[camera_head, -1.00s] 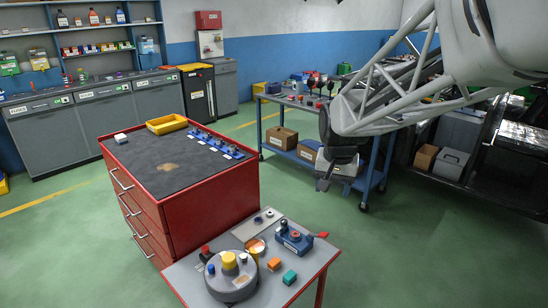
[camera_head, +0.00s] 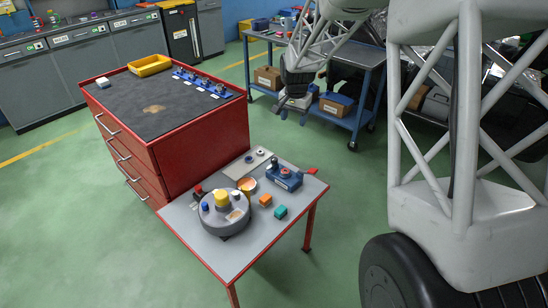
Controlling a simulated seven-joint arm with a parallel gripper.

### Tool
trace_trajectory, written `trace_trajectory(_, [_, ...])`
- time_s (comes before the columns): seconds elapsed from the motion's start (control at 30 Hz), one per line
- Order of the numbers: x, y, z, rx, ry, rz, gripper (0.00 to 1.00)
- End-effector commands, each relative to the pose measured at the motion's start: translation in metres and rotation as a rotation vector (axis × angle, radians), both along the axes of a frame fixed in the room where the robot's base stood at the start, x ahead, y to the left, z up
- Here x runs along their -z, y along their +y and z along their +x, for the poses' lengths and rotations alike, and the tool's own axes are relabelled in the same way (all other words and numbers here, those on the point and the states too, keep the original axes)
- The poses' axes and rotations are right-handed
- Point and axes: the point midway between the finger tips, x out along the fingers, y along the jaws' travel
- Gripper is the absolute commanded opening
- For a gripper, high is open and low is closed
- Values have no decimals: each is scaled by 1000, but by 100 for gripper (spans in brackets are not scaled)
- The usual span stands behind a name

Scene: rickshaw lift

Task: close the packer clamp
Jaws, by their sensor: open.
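A blue clamp device (camera_head: 284,179) with a dark knob on top sits near the right back edge of a small grey table (camera_head: 240,250). I take it for the packer clamp. Its red handle (camera_head: 312,171) sticks out to the right, past the table's edge. My gripper (camera_head: 294,113) is dark and hangs in the air, above and a little right of the clamp in the picture. It is open and empty, clearly apart from the clamp. Its fingertips are small and hard to separate from the background.
A round grey fixture (camera_head: 225,222) with coloured knobs, an orange block (camera_head: 265,201) and a teal block (camera_head: 281,212) share the table. A red drawer cabinet (camera_head: 200,140) stands behind left. A blue workbench (camera_head: 335,58) stands beyond.

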Motion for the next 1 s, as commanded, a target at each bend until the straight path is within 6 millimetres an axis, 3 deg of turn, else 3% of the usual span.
trace_trajectory(0.5, [104,26,91,116,38,6,61])
trace_trajectory(1.0, [216,50,157,225,70,6,61])
